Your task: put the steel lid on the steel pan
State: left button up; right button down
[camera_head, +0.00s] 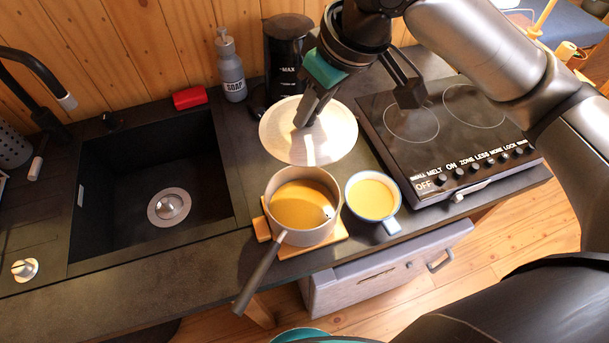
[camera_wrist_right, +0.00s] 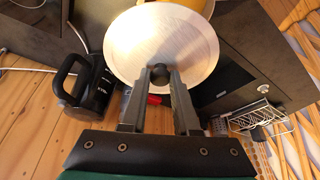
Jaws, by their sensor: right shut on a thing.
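The steel lid (camera_head: 340,140) is a round, pale metal disc just behind the pan in the head view; it also fills the upper middle of the right wrist view (camera_wrist_right: 165,45). My right gripper (camera_head: 307,120) is shut on the lid's knob, which shows between the fingers (camera_wrist_right: 160,74). The steel pan (camera_head: 328,227) stands open, holding orange-yellow liquid, with its long dark handle pointing toward the front left. The lid's front edge comes close to the pan's back rim; its exact height is hard to tell. My left gripper is not in view.
The pan stands on a wooden board (camera_head: 290,251). A cup (camera_head: 397,205) of similar liquid stands close to its right. The hob (camera_head: 450,130) lies right, the sink (camera_head: 120,190) left. A soap bottle (camera_head: 231,70), black jug (camera_head: 283,55) and red sponge (camera_head: 189,97) stand behind.

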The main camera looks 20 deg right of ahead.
aim_at(306, 142)
pick_arm(q)
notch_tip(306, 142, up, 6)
jog(key=p, duration=0.5)
pick_arm(e)
notch_tip(306, 142, up, 6)
jog(key=s+a+r+n+y, duration=0.1)
jog(key=s+a+n, duration=0.1)
jog(key=s+n, duration=0.15)
pick_arm(q)
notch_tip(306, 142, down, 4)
jog(key=b, duration=0.4)
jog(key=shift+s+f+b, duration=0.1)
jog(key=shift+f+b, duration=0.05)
jog(key=shift+b, duration=0.25)
pick_arm(e)
notch_tip(306, 142, down, 20)
jog(key=shift+w+f, duration=0.25)
jog(key=shift+w, duration=0.1)
jog(key=shift+d, duration=0.1)
jog(key=shift+f, duration=0.6)
jog(key=c, duration=0.7)
grip_release()
jog(key=shift+g, duration=0.3)
jog(key=shift+o, duration=0.2)
jog(key=shift+r, duration=0.1)
